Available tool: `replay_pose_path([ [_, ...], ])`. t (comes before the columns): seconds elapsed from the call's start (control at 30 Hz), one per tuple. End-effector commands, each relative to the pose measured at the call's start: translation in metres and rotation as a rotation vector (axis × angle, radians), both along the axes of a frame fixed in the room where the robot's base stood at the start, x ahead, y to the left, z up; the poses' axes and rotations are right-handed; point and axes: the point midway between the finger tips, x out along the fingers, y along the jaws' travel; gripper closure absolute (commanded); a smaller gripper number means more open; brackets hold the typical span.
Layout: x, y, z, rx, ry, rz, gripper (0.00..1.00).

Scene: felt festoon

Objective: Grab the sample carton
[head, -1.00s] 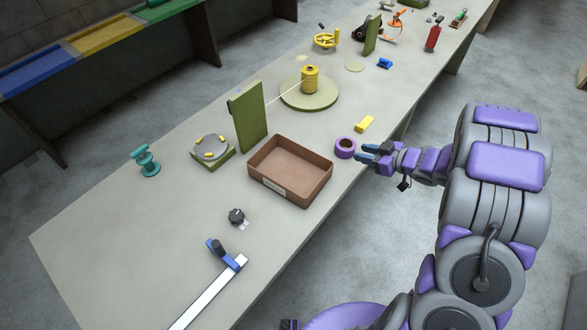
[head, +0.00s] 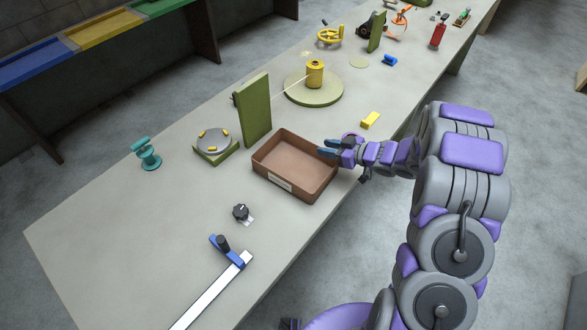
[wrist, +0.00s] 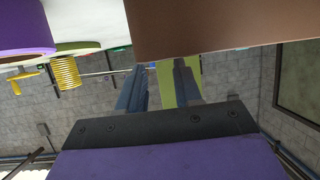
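A small yellow box (head: 370,120) lies on the bench near its right edge. It is the only carton-like thing I see, but I cannot tell whether it is the sample carton. My gripper (head: 328,148) is left of and nearer than the box, by the right rim of a brown open tray (head: 270,168). In the wrist view, which is upside down, the two fingers (wrist: 157,85) stand apart with nothing between them. The yellow box cannot be made out there.
A purple ring (head: 352,136) is partly hidden behind my gripper. A green upright panel (head: 254,110) and a yellow spool (head: 315,73) on a round green base (head: 325,97) stand beyond the tray. A blue clamp (head: 226,250) lies at the front.

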Motion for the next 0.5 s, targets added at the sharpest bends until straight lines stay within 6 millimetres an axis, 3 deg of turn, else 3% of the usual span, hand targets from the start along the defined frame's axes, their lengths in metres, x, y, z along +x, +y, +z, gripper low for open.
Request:
replay_pose_path([
  [0.17, 0.007, 0.004, -0.006, 0.004, -0.001, -0.001, 0.66],
  [0.5, 0.029, 0.037, -0.022, -0.001, -0.002, 0.000, 0.66],
])
